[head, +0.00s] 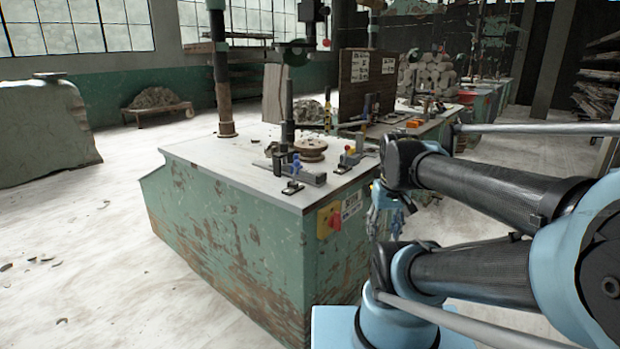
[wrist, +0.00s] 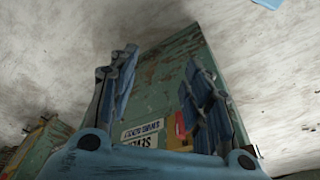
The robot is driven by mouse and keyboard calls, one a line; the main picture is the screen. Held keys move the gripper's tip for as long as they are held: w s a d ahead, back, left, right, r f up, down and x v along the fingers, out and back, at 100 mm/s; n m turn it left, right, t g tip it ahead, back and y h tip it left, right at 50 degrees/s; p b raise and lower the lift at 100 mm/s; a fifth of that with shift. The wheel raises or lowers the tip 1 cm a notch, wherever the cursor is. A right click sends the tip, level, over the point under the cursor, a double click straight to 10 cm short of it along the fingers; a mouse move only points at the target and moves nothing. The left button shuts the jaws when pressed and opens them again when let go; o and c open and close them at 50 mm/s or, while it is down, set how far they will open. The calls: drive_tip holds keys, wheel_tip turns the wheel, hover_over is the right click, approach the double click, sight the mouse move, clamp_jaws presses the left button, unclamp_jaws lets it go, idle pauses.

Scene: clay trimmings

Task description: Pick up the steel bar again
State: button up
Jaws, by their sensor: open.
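I cannot make out a steel bar for sure in either view. My gripper (head: 387,222) is beside the near right end of a green workbench (head: 228,232), below the level of its top. In the wrist view my gripper (wrist: 160,90) is open, its blue fingers spread wide with nothing between them. Behind the fingers, the wrist view shows the worn green side of the workbench (wrist: 172,65) and its labels. Small clamps (head: 292,176) and a round brown disc (head: 309,149) are on the grey bench top.
A red and yellow switch (head: 329,220) is on the bench end. More benches (head: 437,122) stand behind on the right. A large clay-like block (head: 42,133) stands at the far left. The pale floor (head: 95,255) left of the bench is mostly clear, with small scraps.

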drive_tip(key=w+a+r+n+g, duration=0.1)
drive_tip(key=w+a+r+n, duration=0.1)
drive_tip(key=w+a+r, duration=0.45)
drive_tip(key=w+a+r+n, duration=0.3)
drive_tip(key=w+r, duration=0.4)
drive_tip(key=w, duration=0.2)
drive_tip(key=w+a+r+n+g, duration=0.1)
drive_tip(key=w+a+r+n, duration=0.1)
drive_tip(key=w+a+r, duration=0.45)
drive_tip(key=n, duration=0.2)
hover_over(309, 171)
drive_tip(key=w, duration=0.1)
wheel_tip(309, 171, down, 9)
drive_tip(key=shift+a, duration=0.1)
drive_tip(key=shift+s+f, duration=0.15)
drive_tip(key=shift+f, duration=1.2)
drive_tip(key=shift+s+f, duration=0.15)
drive_tip(key=shift+f, duration=1.2)
clamp_jaws()
